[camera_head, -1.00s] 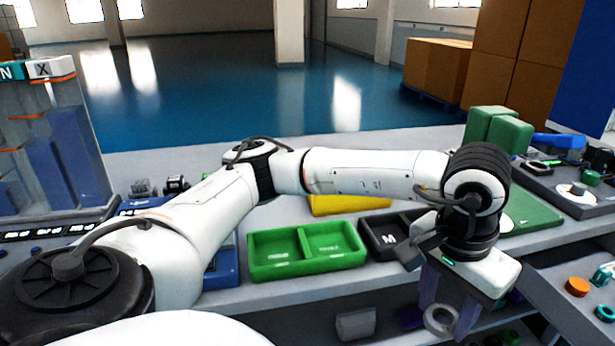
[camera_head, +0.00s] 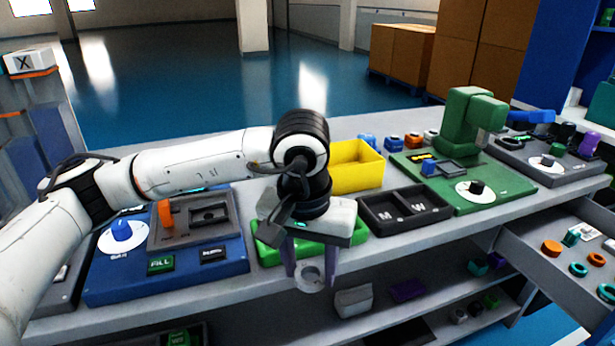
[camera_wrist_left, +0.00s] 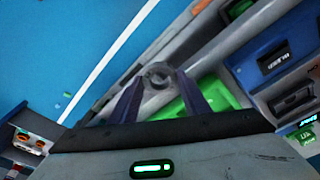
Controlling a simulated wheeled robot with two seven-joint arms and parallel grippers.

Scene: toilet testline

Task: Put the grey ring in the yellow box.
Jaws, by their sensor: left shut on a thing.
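The grey ring (camera_head: 311,277) is held between the fingers of my left gripper (camera_head: 311,268). It hangs in front of the table's front edge, just below the green tray. The ring also shows between the fingertips in the left wrist view (camera_wrist_left: 160,74). The yellow box (camera_head: 357,168) stands on the table behind and to the right of my left gripper. It is open at the top, and its left part is hidden by my left wrist. My right gripper is not in view.
The green tray (camera_head: 354,238) is partly hidden behind my gripper. A black two-part tray (camera_head: 404,210) marked M and W lies right of it. A blue panel (camera_head: 240,257) is on the left and a green machine (camera_head: 468,125) on the right. An open drawer (camera_head: 520,262) juts out at right.

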